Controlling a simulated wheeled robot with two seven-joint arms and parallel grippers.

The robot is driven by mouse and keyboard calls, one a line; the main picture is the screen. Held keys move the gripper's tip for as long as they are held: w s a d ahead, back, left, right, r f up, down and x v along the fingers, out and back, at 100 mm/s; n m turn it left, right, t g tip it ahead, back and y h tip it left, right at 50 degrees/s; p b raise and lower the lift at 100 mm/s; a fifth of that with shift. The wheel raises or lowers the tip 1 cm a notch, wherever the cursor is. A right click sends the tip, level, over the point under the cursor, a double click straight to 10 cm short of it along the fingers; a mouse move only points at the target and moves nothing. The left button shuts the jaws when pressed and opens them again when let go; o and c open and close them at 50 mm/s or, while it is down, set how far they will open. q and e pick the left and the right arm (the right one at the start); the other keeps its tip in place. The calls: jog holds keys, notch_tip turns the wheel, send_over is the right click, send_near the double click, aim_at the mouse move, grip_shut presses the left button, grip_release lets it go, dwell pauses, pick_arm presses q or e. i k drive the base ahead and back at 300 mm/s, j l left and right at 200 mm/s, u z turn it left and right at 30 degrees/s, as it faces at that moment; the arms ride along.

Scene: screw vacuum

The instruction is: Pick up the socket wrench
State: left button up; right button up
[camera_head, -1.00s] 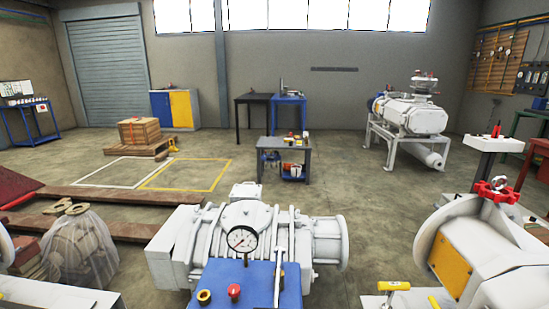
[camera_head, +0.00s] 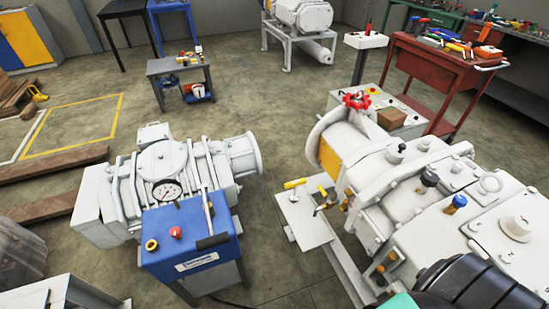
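A slim silver tool (camera_head: 207,212) stands on the right part of the blue control box's top, beside a dark patch. It looks like a wrench, but I cannot tell whether it is the socket wrench. The blue control box (camera_head: 190,262) also carries a red button (camera_head: 176,232) and a yellow-ringed knob (camera_head: 152,245). Several small tools lie on the red tool cart (camera_head: 436,60) at the upper right, too small to tell apart. Neither gripper shows in the head view.
A white vacuum pump (camera_head: 157,163) with a round gauge stands behind the blue box. A larger white machine (camera_head: 400,180) with a red valve wheel (camera_head: 357,100) fills the right. A low grey table (camera_head: 180,66) stands farther back. Open floor (camera_head: 265,110) lies between them.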

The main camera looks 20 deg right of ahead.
aim_at(293, 198)
jog(key=j+z, duration=0.2)
jog(key=z, duration=0.15)
jog(key=j+z, duration=0.45)
jog(key=z, duration=0.25)
